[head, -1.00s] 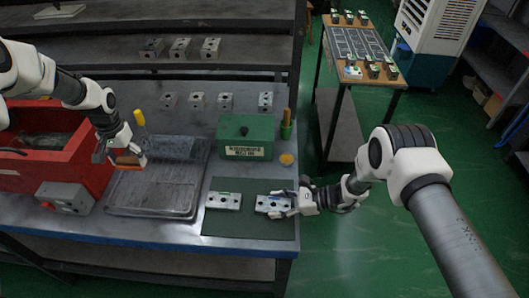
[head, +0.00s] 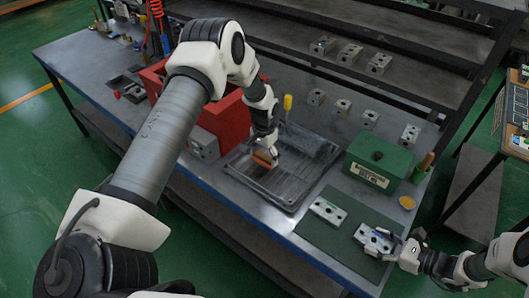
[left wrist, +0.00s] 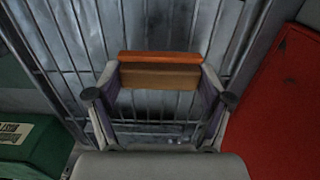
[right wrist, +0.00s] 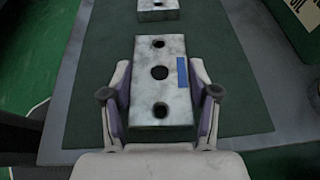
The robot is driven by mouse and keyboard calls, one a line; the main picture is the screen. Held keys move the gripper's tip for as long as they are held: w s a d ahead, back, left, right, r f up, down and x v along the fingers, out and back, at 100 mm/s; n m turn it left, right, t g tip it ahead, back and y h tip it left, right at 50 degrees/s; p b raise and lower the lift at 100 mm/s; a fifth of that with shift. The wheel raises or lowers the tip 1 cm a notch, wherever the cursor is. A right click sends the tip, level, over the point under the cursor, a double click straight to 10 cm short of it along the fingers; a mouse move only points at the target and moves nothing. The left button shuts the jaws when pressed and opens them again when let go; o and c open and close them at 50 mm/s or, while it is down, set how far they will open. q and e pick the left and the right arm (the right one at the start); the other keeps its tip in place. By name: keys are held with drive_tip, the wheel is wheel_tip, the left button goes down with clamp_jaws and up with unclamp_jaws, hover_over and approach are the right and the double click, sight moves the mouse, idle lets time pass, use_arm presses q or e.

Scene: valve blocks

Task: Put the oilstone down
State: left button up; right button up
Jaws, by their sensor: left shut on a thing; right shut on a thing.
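The oilstone (left wrist: 160,75) is a small block, orange-red on one face and brown on the other. My left gripper (head: 268,155) is shut on it, with a finger on each end in the left wrist view. It is over the grey ribbed metal tray (head: 240,168); I cannot tell whether it touches the ribs. My right gripper (right wrist: 160,105) is shut on the sides of a grey valve block (right wrist: 160,60) with three holes and a blue mark. That block (head: 370,238) is at the near right part of the dark green mat (head: 316,228).
A second valve block (head: 328,211) lies on the mat. A green box (head: 372,160) stands behind the mat, with a yellow round dish (head: 407,203) beside it. A red box (head: 222,118) stands left of the tray. Several valve blocks stand along the bench's back.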

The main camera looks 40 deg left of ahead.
sight(264, 155)
use_arm(q)
drive_tip(key=o, duration=0.9)
wheel_tip(264, 155, up, 12)
drive_tip(key=shift+r, duration=0.15)
